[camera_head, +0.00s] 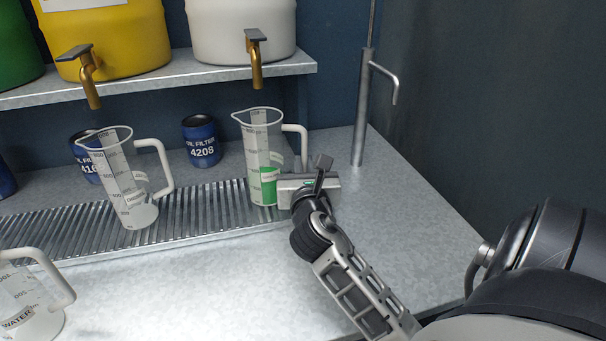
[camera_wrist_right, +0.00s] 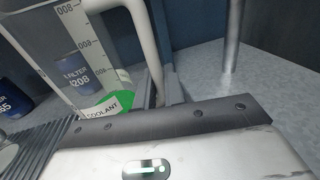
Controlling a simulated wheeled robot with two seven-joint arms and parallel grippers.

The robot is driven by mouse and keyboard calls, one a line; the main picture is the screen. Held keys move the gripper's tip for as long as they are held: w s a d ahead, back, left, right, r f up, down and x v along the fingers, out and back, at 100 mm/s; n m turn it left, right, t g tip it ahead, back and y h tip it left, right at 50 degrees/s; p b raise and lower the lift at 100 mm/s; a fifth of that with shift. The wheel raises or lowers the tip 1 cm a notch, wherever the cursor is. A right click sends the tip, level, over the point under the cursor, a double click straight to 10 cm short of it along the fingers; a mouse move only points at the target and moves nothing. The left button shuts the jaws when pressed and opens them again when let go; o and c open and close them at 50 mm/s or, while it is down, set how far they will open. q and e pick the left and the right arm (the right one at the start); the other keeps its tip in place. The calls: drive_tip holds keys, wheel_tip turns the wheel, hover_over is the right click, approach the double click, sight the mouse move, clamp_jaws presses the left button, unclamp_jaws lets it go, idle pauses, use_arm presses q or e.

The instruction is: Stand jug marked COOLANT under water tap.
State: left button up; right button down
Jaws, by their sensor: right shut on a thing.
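My right gripper (camera_head: 303,178) is shut on the jug's white handle (camera_wrist_right: 142,45), on the jug's right side. A brass tap (camera_head: 256,72) on the white drum (camera_head: 240,30) hangs above the jug's mouth, with a gap between. No writing on this drum is visible. Whether the jug's base touches the grate is hard to tell. My left gripper is out of view.
Another clear jug (camera_head: 128,185) stands on the drip grate (camera_head: 190,222), left of the COOLANT jug. A jug marked WATER (camera_head: 28,300) is at front left. Blue oil filters (camera_head: 201,142) stand behind. A yellow drum's tap (camera_head: 90,82) is left; a metal post (camera_head: 361,110) is right.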

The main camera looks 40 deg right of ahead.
drive_tip(key=c, duration=1.5)
unclamp_jaws()
drive_tip(key=shift+s+a+r, duration=0.1)
drive_tip(key=b+v, duration=0.1)
drive_tip(key=v, duration=1)
drive_tip(key=shift+s+a, duration=0.2)
drive_tip(key=shift+s, duration=0.1)
drive_tip(key=shift+s, duration=0.1)
